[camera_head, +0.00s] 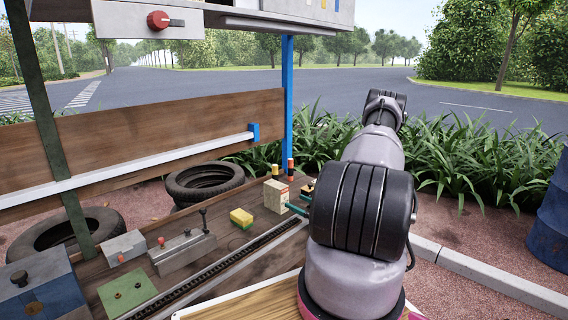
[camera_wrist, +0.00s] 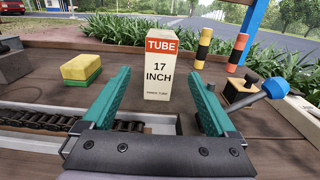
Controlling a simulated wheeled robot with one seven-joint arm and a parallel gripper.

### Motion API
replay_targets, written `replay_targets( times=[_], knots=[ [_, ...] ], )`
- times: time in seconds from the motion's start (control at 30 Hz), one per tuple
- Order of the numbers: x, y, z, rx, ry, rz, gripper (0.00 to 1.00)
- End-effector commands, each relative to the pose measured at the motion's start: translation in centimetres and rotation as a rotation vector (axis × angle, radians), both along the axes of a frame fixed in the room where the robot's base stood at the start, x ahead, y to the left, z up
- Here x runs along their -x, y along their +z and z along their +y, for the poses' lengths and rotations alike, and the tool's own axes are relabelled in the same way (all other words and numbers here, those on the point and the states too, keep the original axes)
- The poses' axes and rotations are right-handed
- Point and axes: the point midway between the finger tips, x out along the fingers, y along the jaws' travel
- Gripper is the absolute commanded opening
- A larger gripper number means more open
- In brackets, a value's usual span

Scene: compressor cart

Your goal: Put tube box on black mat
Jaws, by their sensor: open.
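The tube box (camera_wrist: 160,82) is a cream carton with a red band reading TUBE and the words 17 INCH. It stands upright on the wooden deck in the wrist view, and in the head view it shows just left of my arm (camera_head: 276,197). My gripper (camera_wrist: 157,78) is open, its teal fingers apart with the box showing between them. Gaps show on both sides of the box; I cannot tell how far the fingers reach along it. In the head view my arm hides most of the gripper. I cannot make out a black mat in either view.
A yellow-green sponge (camera_head: 241,218) lies left of the box. Striped posts (camera_wrist: 203,48) and a blue-knobbed lever (camera_wrist: 272,90) stand to its right. A chain in a rail (camera_head: 215,270) runs along the near side. A grey lever block (camera_head: 182,250) sits further left.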

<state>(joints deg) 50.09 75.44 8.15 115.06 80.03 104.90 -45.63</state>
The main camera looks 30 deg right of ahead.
Motion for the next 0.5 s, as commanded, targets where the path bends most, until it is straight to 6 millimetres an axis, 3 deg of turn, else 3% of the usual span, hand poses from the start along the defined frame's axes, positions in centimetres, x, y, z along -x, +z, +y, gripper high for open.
replay_targets(
  times=[0.07, 0.17, 0.33, 0.5],
  knots=[
    [-0.2, 0.7, 0.3, 0.01, 0.019, -0.006, 0.92],
    [-0.9, 3.3, 1.6, 0.046, 0.097, -0.023, 0.92],
    [-1.8, 11.2, 7.0, 0.185, 0.366, -0.068, 0.92],
    [-0.2, 18.8, 13.1, 0.373, 0.652, -0.097, 0.92]
  ],
)
